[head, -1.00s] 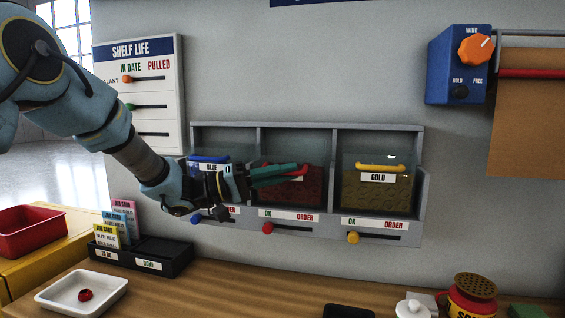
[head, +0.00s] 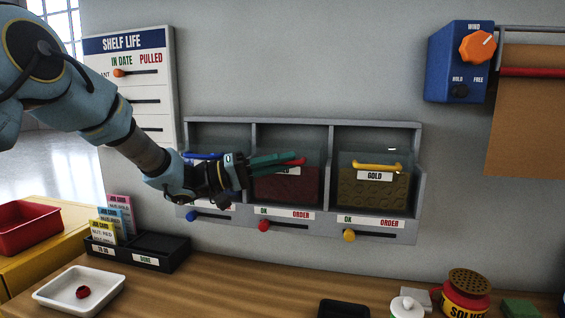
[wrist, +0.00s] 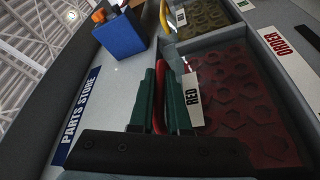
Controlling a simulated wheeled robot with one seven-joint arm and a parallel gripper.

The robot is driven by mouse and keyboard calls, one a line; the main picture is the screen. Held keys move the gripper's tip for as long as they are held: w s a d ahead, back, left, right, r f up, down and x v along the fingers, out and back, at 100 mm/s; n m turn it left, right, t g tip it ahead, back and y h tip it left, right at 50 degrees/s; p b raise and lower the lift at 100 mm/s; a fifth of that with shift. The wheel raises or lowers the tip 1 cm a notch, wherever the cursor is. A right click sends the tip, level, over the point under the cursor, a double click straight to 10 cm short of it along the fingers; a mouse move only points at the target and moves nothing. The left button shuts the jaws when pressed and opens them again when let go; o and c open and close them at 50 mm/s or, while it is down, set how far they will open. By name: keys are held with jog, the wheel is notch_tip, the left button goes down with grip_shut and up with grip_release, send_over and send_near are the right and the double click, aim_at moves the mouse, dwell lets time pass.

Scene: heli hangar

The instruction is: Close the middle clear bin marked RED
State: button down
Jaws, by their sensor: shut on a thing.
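The middle clear bin (head: 288,190) holds dark red contents and sits in the centre bay of the grey wall rack. Its RED label shows in the wrist view (wrist: 193,98), and my gripper partly covers it in the head view. Its red handle (wrist: 158,92) lies between the green fingers of my gripper (wrist: 160,88). In the head view my gripper (head: 280,162) reaches in from the left at the top front of this bin, with the handle's red end showing past the fingertips. My gripper is shut on the red handle. How far the bin is tilted is hard to tell.
The gold bin (head: 374,186) is to the right and the blue bin (head: 202,156) to the left, partly behind my wrist. Sliders with coloured knobs (head: 263,225) run below the bins. A white tray (head: 50,303) and black card holder (head: 165,262) stand on the bench.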

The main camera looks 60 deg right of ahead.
jog(key=c, duration=0.9)
grip_release()
jog(key=shift+d, duration=0.1)
jog(key=b+v, duration=0.4)
jog(key=v, duration=0.7)
